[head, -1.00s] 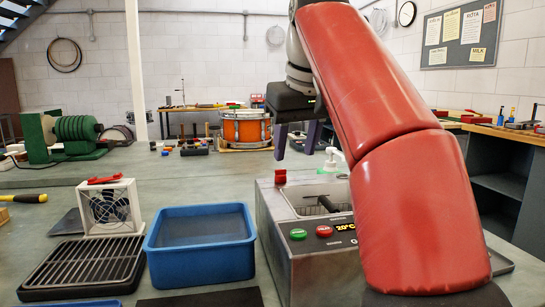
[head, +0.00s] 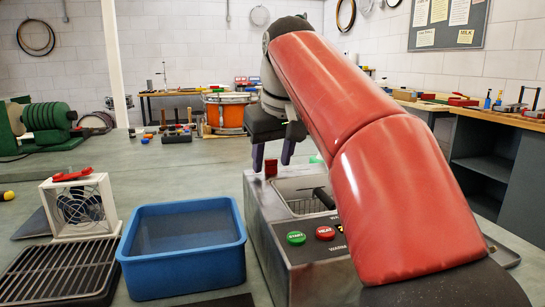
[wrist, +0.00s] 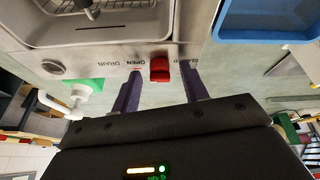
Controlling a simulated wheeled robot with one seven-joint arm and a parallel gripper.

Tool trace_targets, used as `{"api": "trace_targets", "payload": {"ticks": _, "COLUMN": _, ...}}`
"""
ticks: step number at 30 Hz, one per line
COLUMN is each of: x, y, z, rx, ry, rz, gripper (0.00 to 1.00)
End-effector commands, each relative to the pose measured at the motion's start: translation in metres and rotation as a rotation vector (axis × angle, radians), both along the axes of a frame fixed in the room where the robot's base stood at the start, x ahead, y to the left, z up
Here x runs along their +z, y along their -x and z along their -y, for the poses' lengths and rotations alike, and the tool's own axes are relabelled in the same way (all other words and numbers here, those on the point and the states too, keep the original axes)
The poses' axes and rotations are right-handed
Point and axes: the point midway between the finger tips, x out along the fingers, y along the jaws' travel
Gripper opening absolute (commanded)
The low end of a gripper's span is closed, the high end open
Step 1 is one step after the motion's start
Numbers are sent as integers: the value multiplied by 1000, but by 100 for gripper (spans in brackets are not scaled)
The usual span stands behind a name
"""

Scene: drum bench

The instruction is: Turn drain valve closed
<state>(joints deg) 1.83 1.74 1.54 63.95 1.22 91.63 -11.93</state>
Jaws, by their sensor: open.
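The drain valve's red handle (head: 271,168) stands at the far left corner of the steel bath unit (head: 262,215). In the wrist view the red handle (wrist: 160,70) sits between the printed words OPEN and CLOSED, beside the word DRAIN. My gripper (head: 273,164) is open, its purple fingers pointing down at the handle. In the wrist view my gripper (wrist: 161,73) has one fingertip on each side of the handle, with gaps visible. I cannot tell whether the fingertips reach down fully around it.
A blue tub (head: 184,285) stands left of the bath unit. A black rack (head: 62,268) and a white fan box (head: 80,205) are further left. A wire basket (head: 303,207) sits in the bath. A white spout on a green base (wrist: 82,92) is near my gripper.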

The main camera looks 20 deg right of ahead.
Motion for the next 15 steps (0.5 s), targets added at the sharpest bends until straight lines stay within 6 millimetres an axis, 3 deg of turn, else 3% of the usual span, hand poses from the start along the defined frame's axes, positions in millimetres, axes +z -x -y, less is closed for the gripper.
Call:
{"api": "trace_targets", "payload": {"ticks": 9, "x": -3, "y": -1, "z": 0, "rx": 0, "ry": 0, "rz": 1, "gripper": 44}}
{"api": "trace_targets", "payload": {"ticks": 15, "x": -3, "y": -1, "z": 0, "rx": 0, "ry": 0, "rz": 0, "gripper": 18}}
